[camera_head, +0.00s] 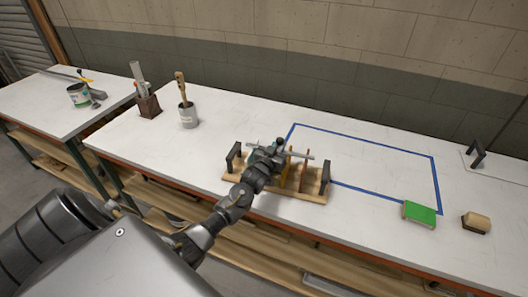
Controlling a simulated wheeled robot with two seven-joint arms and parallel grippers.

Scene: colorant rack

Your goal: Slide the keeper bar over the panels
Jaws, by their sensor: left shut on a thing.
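The wooden rack (312,196) stands near the front edge of the white table, with dark uprights at both ends. Thin panels (303,172) stand upright in it, orange and yellow edges showing; my gripper hides some of the rack's middle and left. My left gripper (270,152) is over the rack, shut on the grey keeper bar (302,155). The bar lies roughly level along the rack at the panels' upper edges; I cannot tell whether it touches them or the uprights. My right gripper is not in view.
Blue tape (388,190) outlines an empty area behind and right of the rack. A green block (419,213) and a tan block (476,220) lie front right. A grey cup with a brush (188,116) and a brown tool holder (149,106) stand left. A dark handle (475,154) is far right.

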